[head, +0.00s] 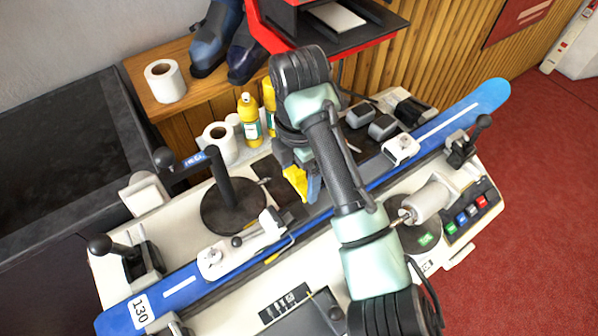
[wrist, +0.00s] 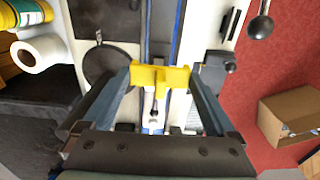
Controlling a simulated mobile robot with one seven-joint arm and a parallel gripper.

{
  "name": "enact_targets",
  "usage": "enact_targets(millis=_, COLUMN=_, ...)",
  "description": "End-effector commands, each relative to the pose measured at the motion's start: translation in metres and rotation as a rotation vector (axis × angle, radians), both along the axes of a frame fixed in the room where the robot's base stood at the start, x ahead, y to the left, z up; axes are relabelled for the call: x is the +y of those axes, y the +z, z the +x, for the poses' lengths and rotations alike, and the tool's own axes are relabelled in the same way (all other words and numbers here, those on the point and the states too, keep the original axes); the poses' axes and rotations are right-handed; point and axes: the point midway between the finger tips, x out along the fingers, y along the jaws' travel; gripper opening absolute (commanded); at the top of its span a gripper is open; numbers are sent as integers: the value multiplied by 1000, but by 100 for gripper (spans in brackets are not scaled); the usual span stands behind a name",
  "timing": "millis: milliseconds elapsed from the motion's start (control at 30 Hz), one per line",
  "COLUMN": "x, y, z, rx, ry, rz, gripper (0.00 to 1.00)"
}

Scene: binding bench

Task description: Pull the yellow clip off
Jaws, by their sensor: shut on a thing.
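The yellow clip (head: 295,181) is between the fingers of my gripper (head: 303,186) in the head view, partly hidden by my arm. In the wrist view the clip (wrist: 149,77) spans the gap between both fingertips, and my gripper (wrist: 162,76) is shut on it. The long blue ski (head: 377,183) lies across the bench. In the wrist view the ski (wrist: 178,33) runs beneath the clip. I cannot tell whether the clip touches the ski.
A white clamp block (head: 213,260) and another (head: 399,148) sit along the ski. A dark post with a round base (head: 233,207) stands left of my gripper. Yellow bottles (head: 249,119) and a paper roll (head: 218,143) are behind. An open cardboard box (wrist: 290,115) is on the red floor.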

Motion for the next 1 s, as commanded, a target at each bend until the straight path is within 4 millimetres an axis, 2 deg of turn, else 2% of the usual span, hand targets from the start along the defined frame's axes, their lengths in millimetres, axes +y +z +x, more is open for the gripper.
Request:
enact_targets(millis=533, x=0, y=28, z=0, rx=0, ry=0, rz=0, gripper=36)
enact_targets(millis=867, x=0, y=26, z=0, rx=1, ry=-6, rz=0, gripper=36)
enact_targets(millis=1000, x=1, y=11, z=-3, rx=5, ry=-109, rz=2, gripper=36)
